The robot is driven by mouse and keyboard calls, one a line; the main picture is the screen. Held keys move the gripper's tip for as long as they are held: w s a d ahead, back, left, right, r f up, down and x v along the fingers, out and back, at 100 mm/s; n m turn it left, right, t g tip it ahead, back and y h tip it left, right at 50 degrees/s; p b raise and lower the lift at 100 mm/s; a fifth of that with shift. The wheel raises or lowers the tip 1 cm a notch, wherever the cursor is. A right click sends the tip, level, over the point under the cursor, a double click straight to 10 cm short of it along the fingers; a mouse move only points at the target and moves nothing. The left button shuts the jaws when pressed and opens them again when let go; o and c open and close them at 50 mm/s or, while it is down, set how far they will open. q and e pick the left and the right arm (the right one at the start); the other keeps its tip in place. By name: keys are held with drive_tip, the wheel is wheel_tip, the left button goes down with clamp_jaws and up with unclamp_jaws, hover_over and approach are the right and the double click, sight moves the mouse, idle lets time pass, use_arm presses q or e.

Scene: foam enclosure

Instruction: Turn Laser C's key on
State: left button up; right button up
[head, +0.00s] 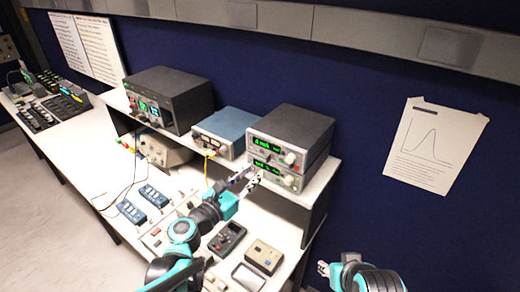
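Two stacked grey instrument boxes with green displays stand at the right end of the raised shelf: an upper box (292,128) and a lower box (284,175). Each has a pale round knob on its front. I cannot read a "Laser C" label or make out a key switch at this size. My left gripper (248,181) is in front of the lower box's front face, with its two fingers apart and nothing seen between them. Whether it touches the box is unclear. My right gripper (323,268) is low at the right, away from the boxes, its fingers too small to judge.
A blue-grey box (226,131) and a large black unit (169,99) stand left on the shelf. A dark handheld box (227,239) and a beige box (264,257) lie on the bench below. A paper with a curve (436,145) hangs on the blue wall.

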sight(269, 159)
use_arm(q)
drive_tip(key=x, duration=0.7)
drive_tip(key=shift+d, duration=0.25)
drive_tip(key=shift+w, duration=0.1)
clamp_jaws()
